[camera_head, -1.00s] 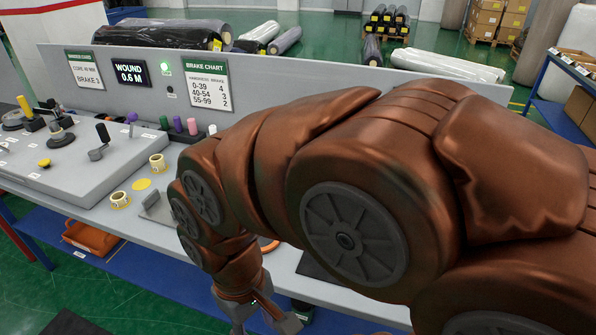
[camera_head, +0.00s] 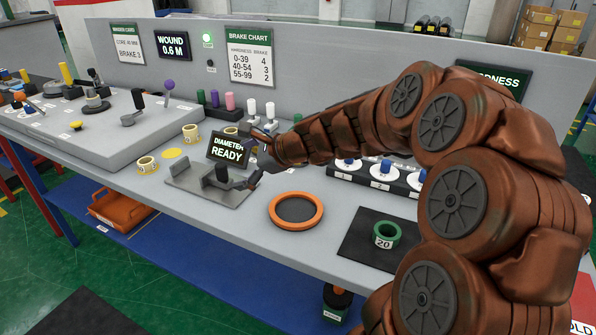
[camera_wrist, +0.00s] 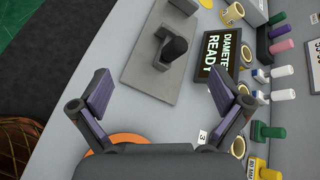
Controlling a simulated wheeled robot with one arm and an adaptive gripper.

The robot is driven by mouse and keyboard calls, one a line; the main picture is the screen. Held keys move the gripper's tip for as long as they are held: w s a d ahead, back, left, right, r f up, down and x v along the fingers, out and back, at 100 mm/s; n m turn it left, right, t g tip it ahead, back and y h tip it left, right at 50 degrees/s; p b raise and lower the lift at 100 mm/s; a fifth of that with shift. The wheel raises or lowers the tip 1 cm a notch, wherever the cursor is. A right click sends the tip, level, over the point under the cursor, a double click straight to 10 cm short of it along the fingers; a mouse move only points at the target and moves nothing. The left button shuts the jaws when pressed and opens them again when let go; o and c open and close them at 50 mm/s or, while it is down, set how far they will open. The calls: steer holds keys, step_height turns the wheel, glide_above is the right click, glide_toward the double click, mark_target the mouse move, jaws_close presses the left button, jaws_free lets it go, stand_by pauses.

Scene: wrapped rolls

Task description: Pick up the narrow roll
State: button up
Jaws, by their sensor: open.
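Several short yellow rolls stand on the grey bench in the head view, one at the front (camera_head: 147,165) and one behind it (camera_head: 191,133). More yellow rolls show in the wrist view, near the gauge (camera_wrist: 238,148) and at the top (camera_wrist: 232,13). A green roll marked 20 (camera_head: 386,235) stands on a black mat at the right. I cannot tell for sure which is the narrow roll. My gripper (camera_head: 252,160) is open and empty beside the READY display. In the wrist view its fingers (camera_wrist: 162,90) are wide apart, with bare bench and the gauge plate beyond.
The diameter gauge plate (camera_head: 208,188) with its black post stands at the gripper. The READY display (camera_head: 229,150) is close behind. An orange ring (camera_head: 296,209) lies in front. White and coloured pegs (camera_head: 230,101) line the back panel. Blue-topped knobs (camera_head: 383,172) stand at the right.

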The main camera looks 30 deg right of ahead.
steer(key=w+d+f+m+t+h+b, duration=0.1)
steer(key=d+m, duration=0.1)
steer(key=d, duration=0.2)
steer(key=w+d+f+m+h, duration=0.1)
steer(key=d+m, duration=0.1)
steer(key=d, duration=0.2)
steer(key=w+d+f+m+t+b, duration=0.1)
steer(key=w+d+f+m, duration=0.1)
steer(key=d+m, duration=0.1)
steer(key=shift+d+t+h+b, duration=0.3)
steer(key=shift+d+h, duration=0.1)
steer(key=shift+d, duration=0.5)
steer(key=d+f+m+h, duration=0.1)
steer(key=d+m, duration=0.1)
steer(key=d, duration=0.1)
steer(key=d+m+b, duration=0.1)
steer(key=d, duration=0.2)
steer(key=d+f+m+h, duration=0.1)
steer(key=d+m, duration=0.1)
steer(key=d, duration=0.2)
steer(key=shift+w+d+f+m+t+h+b, duration=0.1)
steer(key=shift+w+f+m+t+h+b, duration=0.2)
steer(key=shift+f+t+b, duration=0.1)
steer(key=shift+r+b+x, duration=0.15)
steer(key=shift+b+x, duration=0.15)
steer(key=shift+x, duration=1.55)
steer(key=shift+r+b+x, duration=0.15)
steer(key=shift+b+x, duration=0.15)
steer(key=shift+x, duration=1.55)
steer(key=shift+w, duration=0.1)
